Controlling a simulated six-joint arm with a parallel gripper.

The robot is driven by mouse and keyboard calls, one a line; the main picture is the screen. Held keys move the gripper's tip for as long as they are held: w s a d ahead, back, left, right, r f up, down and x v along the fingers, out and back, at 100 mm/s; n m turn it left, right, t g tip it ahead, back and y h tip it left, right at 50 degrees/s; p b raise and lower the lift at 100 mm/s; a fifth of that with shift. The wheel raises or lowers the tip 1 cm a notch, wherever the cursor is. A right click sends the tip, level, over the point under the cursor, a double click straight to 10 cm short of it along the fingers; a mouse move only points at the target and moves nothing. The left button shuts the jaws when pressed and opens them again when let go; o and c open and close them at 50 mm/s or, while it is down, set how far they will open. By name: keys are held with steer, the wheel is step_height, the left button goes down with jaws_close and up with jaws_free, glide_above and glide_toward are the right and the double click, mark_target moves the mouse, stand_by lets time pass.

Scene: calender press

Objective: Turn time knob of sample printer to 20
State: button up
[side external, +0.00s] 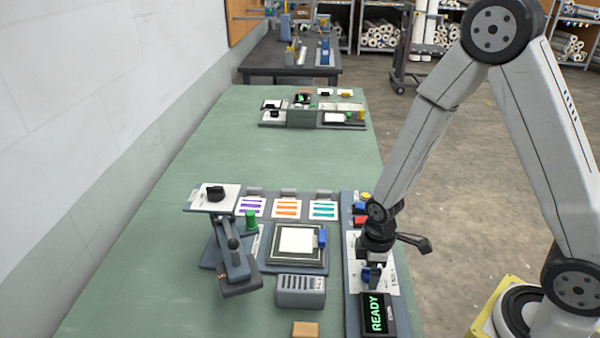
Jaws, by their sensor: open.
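The sample printer stands on the green table, with a dark display (377,314) reading READY in green. Behind the display is a white dial panel (391,281) with small dark markings too small to read. My gripper (372,276) points down over this panel, with its jaws open. A small blue part shows between or beside the fingers; I cannot tell whether it is a knob or a fingertip. The time knob and its setting are hidden or too small to make out. Contact between gripper and knob cannot be told.
A tilted white plate with a black knob (215,193) stands at left. Colour cards (287,208), a green knob (251,220), a framed white pad (296,241), a grey slotted block (300,290) and a tan block (306,329) are nearby. The green table (140,270) is clear at left.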

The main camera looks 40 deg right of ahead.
steer(key=shift+r, duration=0.1)
steer(key=shift+r, duration=3.8)
steer(key=r+m+t, duration=0.1)
steer(key=m, duration=0.2)
steer(key=s+d+r+m, duration=0.1)
steer(key=r+m, duration=0.1)
steer(key=m, duration=0.1)
steer(key=r+m+t, duration=0.1)
steer(key=m, duration=0.2)
steer(key=shift+s+d+r+t, duration=0.2)
steer(key=shift+s+r+t, duration=0.1)
steer(key=shift+s, duration=0.1)
